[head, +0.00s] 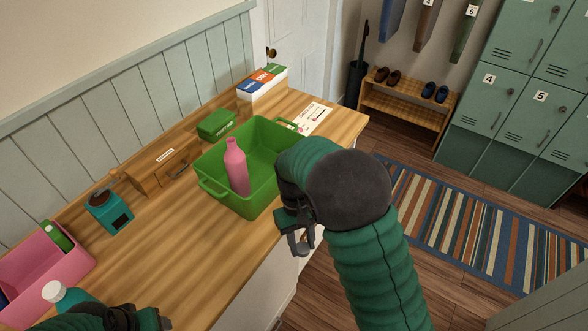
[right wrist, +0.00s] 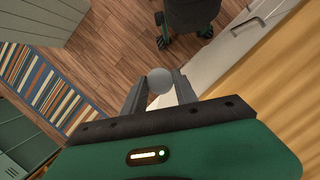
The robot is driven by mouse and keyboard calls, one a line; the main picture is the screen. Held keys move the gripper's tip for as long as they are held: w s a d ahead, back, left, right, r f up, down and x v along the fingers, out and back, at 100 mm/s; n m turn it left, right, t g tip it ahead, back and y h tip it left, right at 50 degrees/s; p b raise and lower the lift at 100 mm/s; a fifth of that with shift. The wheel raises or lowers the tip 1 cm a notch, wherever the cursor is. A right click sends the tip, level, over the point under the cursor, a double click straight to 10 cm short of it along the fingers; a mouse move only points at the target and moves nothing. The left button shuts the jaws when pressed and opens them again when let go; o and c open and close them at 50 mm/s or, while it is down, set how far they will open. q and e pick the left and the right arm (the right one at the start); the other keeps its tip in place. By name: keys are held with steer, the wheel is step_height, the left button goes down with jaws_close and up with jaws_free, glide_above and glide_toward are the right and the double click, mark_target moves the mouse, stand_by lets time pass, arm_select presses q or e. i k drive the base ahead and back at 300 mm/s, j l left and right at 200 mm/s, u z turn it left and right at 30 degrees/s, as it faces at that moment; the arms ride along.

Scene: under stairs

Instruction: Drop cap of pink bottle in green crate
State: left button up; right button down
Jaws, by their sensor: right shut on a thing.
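The pink bottle (head: 237,170) stands roughly upright inside the green crate (head: 211,191) on the wooden counter, with no cap on its neck. My right gripper (head: 301,244) is just off the counter's front edge, right of the crate in the head view. In the right wrist view, my right gripper (right wrist: 160,90) is shut on a round pale grey cap (right wrist: 160,80), with floor below it. In the head view the cap is hard to make out. My left gripper (head: 150,319) is low at the bottom left, near a teal bottle with a white cap (head: 53,291); its fingers do not show clearly.
A pink bin (head: 65,269), a teal device (head: 108,212), a wooden drawer box (head: 165,169) and a small green box (head: 217,123) line the wall. Stacked boxes (head: 262,84) and a paper card (head: 315,118) are at the far end. The counter's near middle is clear.

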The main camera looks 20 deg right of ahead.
mark_target(262, 175)
steer(key=l+z, duration=0.1)
steer(key=z, duration=0.3)
steer(key=i+l, duration=0.15)
steer(key=l, duration=0.2)
steer(key=i+l, duration=0.2)
steer(key=l, duration=0.15)
steer(key=i+l, duration=0.15)
steer(key=l, duration=0.2)
steer(key=i+l, duration=0.15)
steer(key=l, duration=0.2)
steer(key=i+l+u, duration=0.15)
steer(key=l+u, duration=0.25)
steer(key=i+l+u, duration=0.1)
steer(key=l+u, duration=1.05)
steer(key=i+j, duration=0.05)
steer(key=j, duration=0.05)
